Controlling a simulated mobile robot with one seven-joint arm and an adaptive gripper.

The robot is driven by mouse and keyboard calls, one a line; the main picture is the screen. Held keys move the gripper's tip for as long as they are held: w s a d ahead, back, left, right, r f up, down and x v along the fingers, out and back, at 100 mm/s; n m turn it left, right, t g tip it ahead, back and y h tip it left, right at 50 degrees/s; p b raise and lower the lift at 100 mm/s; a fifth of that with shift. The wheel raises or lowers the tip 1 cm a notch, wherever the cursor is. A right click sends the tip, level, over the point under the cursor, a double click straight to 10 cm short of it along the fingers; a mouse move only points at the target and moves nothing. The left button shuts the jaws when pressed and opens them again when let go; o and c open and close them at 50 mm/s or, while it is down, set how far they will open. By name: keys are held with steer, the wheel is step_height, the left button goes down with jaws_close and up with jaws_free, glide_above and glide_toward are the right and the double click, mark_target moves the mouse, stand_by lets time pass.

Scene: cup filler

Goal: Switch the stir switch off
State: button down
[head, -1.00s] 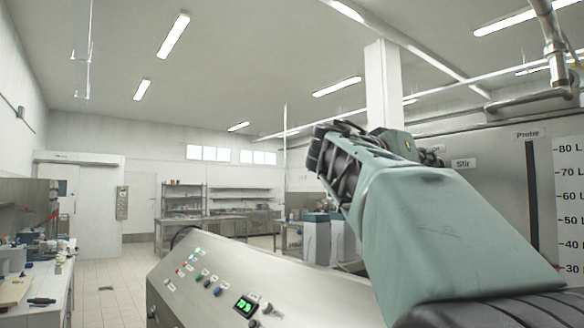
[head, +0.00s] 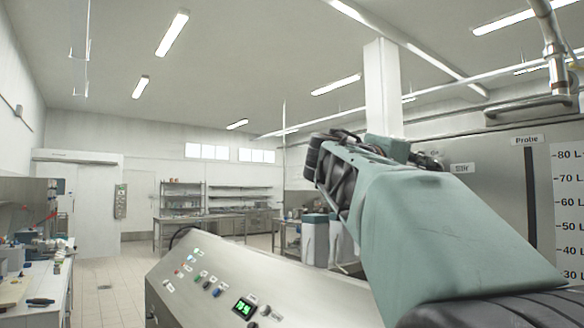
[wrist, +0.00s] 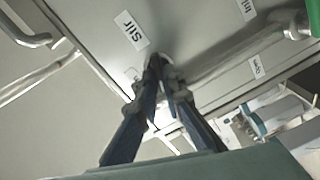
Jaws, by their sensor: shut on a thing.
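The white Stir label (wrist: 131,30) is on a grey metal panel in the wrist view, and it also shows in the head view (head: 461,168). My gripper (wrist: 156,64) has its fingertips together just below that label, against the panel. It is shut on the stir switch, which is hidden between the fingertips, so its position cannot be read. In the head view my arm covers most of the panel left of the label.
A sloping control console (head: 270,285) with buttons and a green display stands in front. A tank with a litre scale (head: 567,210) is at the right. A cluttered bench (head: 45,285) is at the left. The floor beyond is clear.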

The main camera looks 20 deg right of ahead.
steer(key=shift+n+p, duration=0.55)
steer(key=shift+n, duration=1.45)
steer(key=c, duration=2)
jaws_free()
steer(key=shift+f, duration=0.1)
steer(key=shift+c, duration=0.2)
